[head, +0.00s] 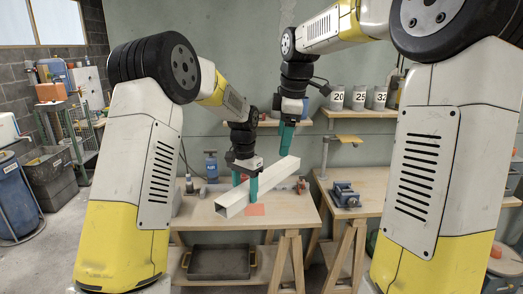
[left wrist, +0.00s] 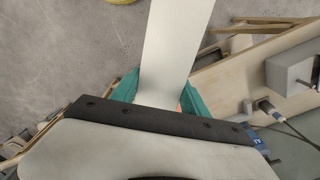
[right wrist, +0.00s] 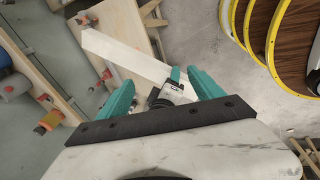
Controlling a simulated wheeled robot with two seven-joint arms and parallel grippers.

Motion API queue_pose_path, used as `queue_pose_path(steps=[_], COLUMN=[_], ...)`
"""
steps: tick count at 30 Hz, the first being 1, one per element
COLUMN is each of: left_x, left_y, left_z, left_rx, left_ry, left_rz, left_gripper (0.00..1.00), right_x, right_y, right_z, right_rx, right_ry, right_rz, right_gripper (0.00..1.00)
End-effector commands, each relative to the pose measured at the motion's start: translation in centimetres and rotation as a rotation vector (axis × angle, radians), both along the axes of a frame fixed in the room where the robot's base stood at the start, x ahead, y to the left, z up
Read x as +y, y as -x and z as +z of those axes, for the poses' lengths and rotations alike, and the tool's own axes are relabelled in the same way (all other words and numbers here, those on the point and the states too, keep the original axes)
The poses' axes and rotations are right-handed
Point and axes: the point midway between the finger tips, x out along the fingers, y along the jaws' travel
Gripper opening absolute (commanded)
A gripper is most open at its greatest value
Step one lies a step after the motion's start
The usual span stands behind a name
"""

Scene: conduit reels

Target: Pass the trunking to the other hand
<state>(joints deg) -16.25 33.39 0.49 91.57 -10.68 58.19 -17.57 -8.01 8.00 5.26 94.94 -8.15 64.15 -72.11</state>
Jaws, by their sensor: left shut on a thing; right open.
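The trunking (head: 233,202) is a long white square-section length with an open end. It is held above the workbench, slanting up to the right in the head view. My left gripper (head: 245,194) is shut on it nearer its left end; in the left wrist view the trunking (left wrist: 177,50) runs out from between the teal fingers (left wrist: 160,95). My right gripper (head: 286,138) is open and empty, above the trunking's right end and apart from it. In the right wrist view the trunking (right wrist: 120,52) lies beyond the open teal fingers (right wrist: 158,95).
The wooden workbench (head: 190,222) stands below, with a blue bottle (head: 211,166) and an orange-red patch (head: 255,210) on it. A second bench with a blue vise (head: 345,194) is at right. A shelf holds numbered grey containers (head: 337,99). A dark tray (head: 219,262) sits underneath.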

Motion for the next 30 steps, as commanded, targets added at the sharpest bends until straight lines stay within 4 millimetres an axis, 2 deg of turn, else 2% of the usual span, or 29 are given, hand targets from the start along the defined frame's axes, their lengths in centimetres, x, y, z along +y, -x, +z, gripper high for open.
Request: queue_pose_path(steps=[1, 6, 9, 12, 18, 23, 26, 30], left_x=[0.0, 0.0, 0.0, 0.0, 0.0, 0.0, 0.0, 0.0], left_y=[-0.1, -0.1, -0.1, -0.1, -0.1, -0.1, -0.1, -0.1], left_z=[0.1, 0.1, 0.1, 0.1, 0.1, 0.1, 0.1, 0.1], left_rx=[-0.002, -0.002, -0.002, -0.002, -0.002, -0.002, -0.002, -0.002], left_ry=[0.001, 0.001, 0.001, 0.001, 0.001, 0.001, 0.001, 0.001], left_rz=[0.000, 0.000, 0.000, 0.000, 0.000, 0.000, 0.000, 0.000], left_gripper=[0.00, 0.00, 0.00, 0.00, 0.00, 0.00, 0.00, 0.00], right_x=[0.7, 2.7, 3.8, 4.7, 5.5, 5.6, 5.6, 5.6], right_y=[-1.8, -6.8, -9.2, -10.8, -11.7, -11.7, -11.7, -11.6], right_z=[-0.9, -3.6, -5.4, -7.0, -8.4, -9.3, -10.4, -13.0], right_rx=[0.014, 0.051, 0.072, 0.100, 0.164, 0.186, 0.187, 0.188], right_ry=[0.027, 0.107, 0.141, 0.170, 0.201, 0.207, 0.207, 0.207], right_rz=[0.086, 0.390, 0.556, 0.703, 0.904, 0.952, 0.954, 0.953], right_gripper=[0.76, 0.76, 0.76, 0.76, 0.76, 0.76, 0.76, 0.76])
